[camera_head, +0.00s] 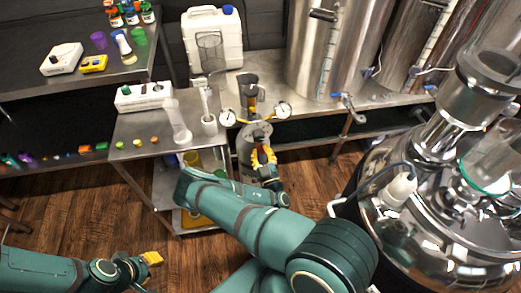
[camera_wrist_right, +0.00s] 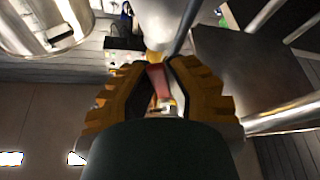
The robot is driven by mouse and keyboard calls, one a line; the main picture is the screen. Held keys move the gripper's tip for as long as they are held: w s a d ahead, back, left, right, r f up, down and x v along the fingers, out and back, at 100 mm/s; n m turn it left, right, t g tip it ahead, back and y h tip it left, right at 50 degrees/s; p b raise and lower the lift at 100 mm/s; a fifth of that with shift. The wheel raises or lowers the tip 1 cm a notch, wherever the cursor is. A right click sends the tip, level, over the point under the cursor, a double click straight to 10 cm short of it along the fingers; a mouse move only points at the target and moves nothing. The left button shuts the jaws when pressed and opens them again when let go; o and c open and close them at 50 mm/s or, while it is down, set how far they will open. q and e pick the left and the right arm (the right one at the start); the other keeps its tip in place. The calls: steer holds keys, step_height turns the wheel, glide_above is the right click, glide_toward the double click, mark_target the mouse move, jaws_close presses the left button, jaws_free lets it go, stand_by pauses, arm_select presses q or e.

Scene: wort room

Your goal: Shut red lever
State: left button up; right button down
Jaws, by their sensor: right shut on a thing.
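The red lever (camera_wrist_right: 158,80) shows in the right wrist view as a red strip between the two yellow fingers of my right gripper (camera_wrist_right: 165,72). The fingers are closed in around it. In the head view my right gripper (camera_head: 263,157) is at the metal cylinder (camera_head: 246,137) below the two round gauges (camera_head: 228,117), and the lever is hidden there by the fingers. My left gripper (camera_head: 151,258) is low at the left over the wooden floor, away from the lever. Its yellow fingers are too small to tell if they are open.
A steel cart (camera_head: 130,130) with a white device (camera_head: 144,96) stands left of the cylinder. A large shiny vessel (camera_head: 420,240) stands close on the right. Behind are steel tanks (camera_head: 325,50) and a white jug (camera_head: 213,45). The floor (camera_head: 90,225) at the lower left is clear.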

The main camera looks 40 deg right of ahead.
steer(key=shift+d+r+n, duration=0.1)
steer(key=shift+n, duration=0.4)
steer(key=n, duration=0.1)
steer(key=n+y, duration=0.2)
steer(key=shift+s+d+r, duration=0.15)
steer(key=shift+d+r, duration=0.1)
steer(key=shift+d, duration=0.1)
steer(key=shift+s+d+r+n+g+y+p, duration=0.15)
steer(key=shift+n+y, duration=0.45)
steer(key=shift+n, duration=0.7)
steer(key=shift+s+d+r+n+g+y+p, duration=0.2)
steer(key=shift+n+y, duration=0.4)
steer(key=shift+n, duration=0.7)
steer(key=shift+w+r, duration=0.1)
steer(key=shift+w, duration=0.05)
steer(key=c, duration=1)
jaws_free()
steer(key=shift+o, duration=0.2)
